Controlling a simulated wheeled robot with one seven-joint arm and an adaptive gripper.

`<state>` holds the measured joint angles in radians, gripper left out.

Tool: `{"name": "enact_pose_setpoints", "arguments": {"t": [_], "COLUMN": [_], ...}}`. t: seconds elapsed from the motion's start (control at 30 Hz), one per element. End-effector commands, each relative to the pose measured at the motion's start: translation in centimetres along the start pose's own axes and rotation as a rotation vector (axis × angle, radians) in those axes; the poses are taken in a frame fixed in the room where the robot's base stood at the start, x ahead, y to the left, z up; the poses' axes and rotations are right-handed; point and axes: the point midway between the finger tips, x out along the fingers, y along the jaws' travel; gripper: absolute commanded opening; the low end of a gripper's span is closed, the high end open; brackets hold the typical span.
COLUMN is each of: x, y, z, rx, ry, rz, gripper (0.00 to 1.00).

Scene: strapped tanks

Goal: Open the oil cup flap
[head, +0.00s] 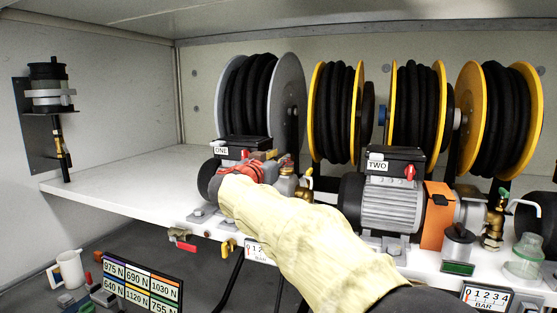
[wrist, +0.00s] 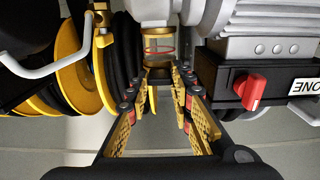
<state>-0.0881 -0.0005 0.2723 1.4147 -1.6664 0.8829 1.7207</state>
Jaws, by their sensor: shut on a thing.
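Pump ONE stands on the white shelf, with its label and red switch (wrist: 252,90) at right in the upside-down wrist view. Beside it is the oil cup (wrist: 160,47), a clear glass with a red ring. Its dark flap (wrist: 157,73) sits at the cup's end, between my fingertips. My gripper (wrist: 159,82) has its fingers on either side of the flap and is shut on it. The flap looks closed against the cup. In the head view my gripper (head: 245,170) is in front of pump ONE and hides the cup.
Pump TWO (head: 390,205) stands to the right on the shelf (head: 110,184). Hose reels (head: 335,112) line the back. A brass valve (head: 304,186) is close to the right of my gripper. Red (head: 183,239) and yellow handles hang below the shelf edge. The shelf's left part is clear.

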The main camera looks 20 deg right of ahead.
Motion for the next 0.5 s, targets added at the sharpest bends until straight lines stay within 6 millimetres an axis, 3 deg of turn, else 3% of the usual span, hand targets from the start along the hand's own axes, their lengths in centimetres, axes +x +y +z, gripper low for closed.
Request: {"name": "enact_pose_setpoints", "arguments": {"t": [0.17,0.5], "x": [-0.01,-0.02], "y": [-0.02,-0.03], "z": [-0.02,-0.03], "rx": [0.000,0.000], "ry": [0.000,0.000], "rz": [-0.001,-0.001], "gripper": [0.00,0.00]}}
